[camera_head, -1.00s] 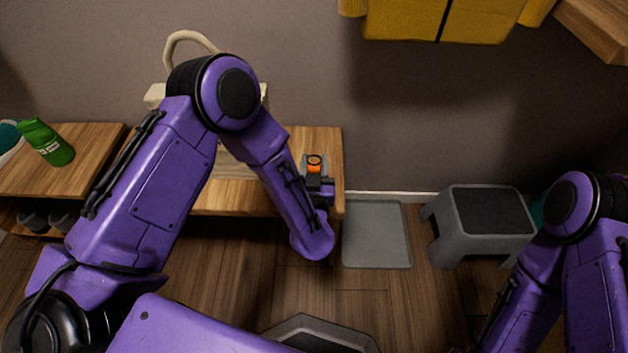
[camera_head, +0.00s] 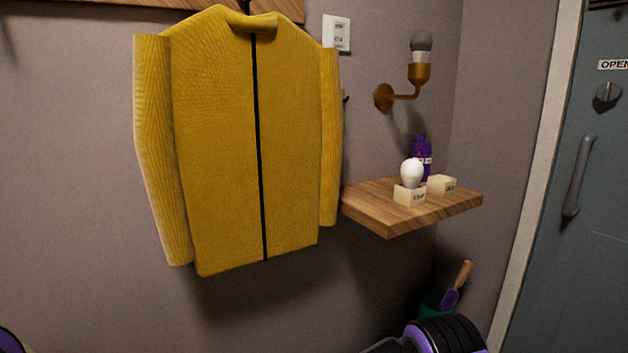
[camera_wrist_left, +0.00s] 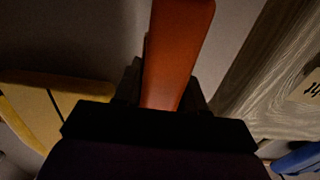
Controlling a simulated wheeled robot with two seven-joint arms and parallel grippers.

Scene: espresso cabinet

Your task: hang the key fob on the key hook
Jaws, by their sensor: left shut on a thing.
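The key fob (camera_wrist_left: 178,50) is an orange-red strip in the left wrist view. My left gripper (camera_wrist_left: 163,92) is shut on it, and the fob sticks out beyond the dark fingers; its far end is cut off by the top edge. My left gripper is outside the head view. A small dark tip (camera_head: 346,98) shows at the right edge of the yellow jacket in the head view; I cannot tell whether it is the key hook. My right gripper is in neither current view.
The yellow jacket (camera_head: 215,150) hangs on the wall. A wooden shelf (camera_head: 385,222) holds a white bulb (camera_head: 411,172), small blocks and a purple bottle (camera_head: 422,150). A wall lamp (camera_head: 405,95) is above it. A grey-green door (camera_head: 590,230) stands right. The wrist view shows a wooden board (camera_wrist_left: 262,75).

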